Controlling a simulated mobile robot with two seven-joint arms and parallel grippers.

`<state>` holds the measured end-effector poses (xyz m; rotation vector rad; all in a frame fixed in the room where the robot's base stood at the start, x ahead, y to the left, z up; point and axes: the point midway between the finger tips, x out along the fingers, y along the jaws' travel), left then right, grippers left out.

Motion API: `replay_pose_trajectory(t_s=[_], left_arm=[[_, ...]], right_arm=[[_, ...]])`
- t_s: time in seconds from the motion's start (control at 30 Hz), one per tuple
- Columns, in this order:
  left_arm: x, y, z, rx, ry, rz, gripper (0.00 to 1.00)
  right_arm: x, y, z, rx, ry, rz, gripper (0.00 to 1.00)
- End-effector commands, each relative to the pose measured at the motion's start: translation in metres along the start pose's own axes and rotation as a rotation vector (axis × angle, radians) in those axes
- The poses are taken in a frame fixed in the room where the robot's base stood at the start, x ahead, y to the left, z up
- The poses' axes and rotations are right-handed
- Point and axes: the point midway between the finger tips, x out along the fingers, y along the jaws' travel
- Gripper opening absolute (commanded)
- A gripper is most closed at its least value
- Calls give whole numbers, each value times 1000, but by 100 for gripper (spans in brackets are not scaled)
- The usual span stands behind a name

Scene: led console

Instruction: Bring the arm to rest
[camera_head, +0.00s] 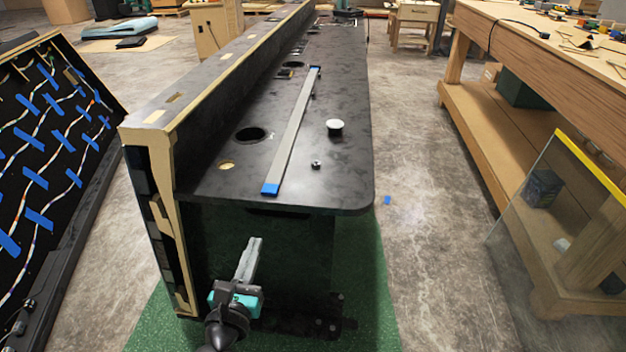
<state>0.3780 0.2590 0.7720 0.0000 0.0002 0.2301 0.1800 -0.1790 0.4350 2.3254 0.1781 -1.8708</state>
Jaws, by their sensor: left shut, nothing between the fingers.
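My left gripper (250,262) is low in the picture, in front of the near end of the black console (300,160). Its pale fingers are together and empty, pointing up and away from me. It is below the level of the console top; I cannot tell whether it touches the console's end. My right gripper is not in the view.
A panel with blue tape (50,140) leans at left. A wooden workbench (560,60) and a yellow-edged glass sheet (545,215) stand at right. Bare floor (420,180) lies between.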

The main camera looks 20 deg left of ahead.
Motion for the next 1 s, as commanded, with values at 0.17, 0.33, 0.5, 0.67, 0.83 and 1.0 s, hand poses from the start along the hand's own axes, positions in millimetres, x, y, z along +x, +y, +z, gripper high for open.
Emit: replay_pose_trajectory(t_s=[0.17,0.33,0.5,0.67,0.83,1.0], left_arm=[[0,2,-10,-36,30,6,0],[-7,14,-77,-292,220,72,0],[-40,28,-174,-721,475,263,0],[-90,36,-250,-1125,641,534,0],[-154,38,-309,-1532,707,908,0],[-219,39,-345,-1875,629,1324,0]], right_arm=[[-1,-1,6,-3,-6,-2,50],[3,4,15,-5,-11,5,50],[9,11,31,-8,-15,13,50],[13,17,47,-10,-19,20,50],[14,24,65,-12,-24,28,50],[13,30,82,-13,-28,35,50]])
